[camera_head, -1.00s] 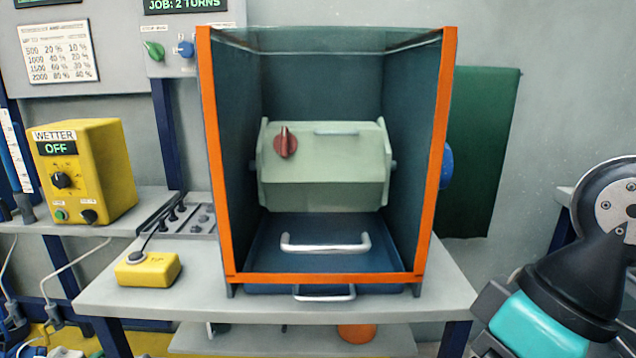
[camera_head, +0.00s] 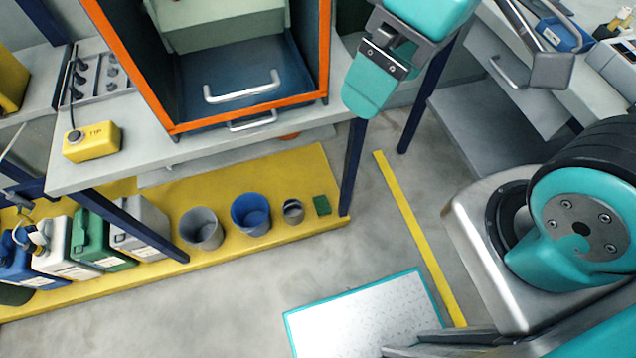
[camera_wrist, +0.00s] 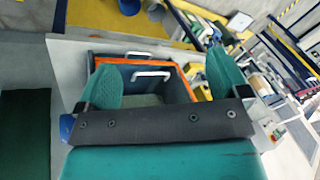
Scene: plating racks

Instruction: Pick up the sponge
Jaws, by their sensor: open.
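The sponge looks to be the small dark green block (camera_head: 321,205) on the yellow floor strip under the bench, beside a small grey cup (camera_head: 293,211). My gripper (camera_head: 366,105) hangs at the top of the head view, above and right of the sponge in the picture, in front of the bench's right side. It is well apart from the sponge. In the wrist view my gripper (camera_wrist: 166,75) shows two teal fingers spread wide with nothing between them. The orange-framed cabinet lies beyond them. I cannot make out the sponge in the wrist view.
A blue bucket (camera_head: 251,213) and a grey bucket (camera_head: 202,228) stand left of the cup. Several jerrycans are further left. Bench legs (camera_head: 352,168) frame the strip's right end.

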